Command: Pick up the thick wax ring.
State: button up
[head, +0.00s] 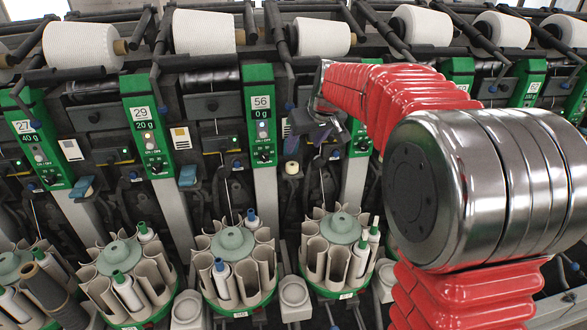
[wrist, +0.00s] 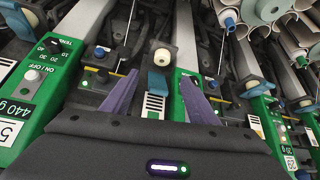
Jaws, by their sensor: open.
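A cream wax ring (wrist: 162,57) sits on the machine front in the wrist view, just beyond my fingertips and roughly between them. It appears to be the small cream ring (head: 292,168) below my gripper in the head view. My gripper (wrist: 159,77) is open, its two purple fingers apart with nothing between them. In the head view my gripper (head: 314,130) is small and partly dark against the machine, just right of the green "56" panel.
Green panels (head: 262,115) stand in a row, with dark levers and wires between them. A blue lever (wrist: 158,82) is close to my fingers. White yarn cones (head: 322,37) line the top. Round magazines with bobbins (head: 235,240) stand below; one (head: 340,228) is below my gripper.

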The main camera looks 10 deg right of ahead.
send_near(292, 165)
jog(key=shift+d+x, duration=0.15)
jog(key=shift+x, duration=0.7)
jog(key=shift+d+x, duration=0.15)
jog(key=shift+x, duration=0.7)
jog(key=shift+w, duration=0.1)
jog(key=shift+a+x, duration=0.2)
jog(key=shift+x, duration=2.35)
jog(key=shift+c, duration=0.2)
jog(key=c, duration=1.1)
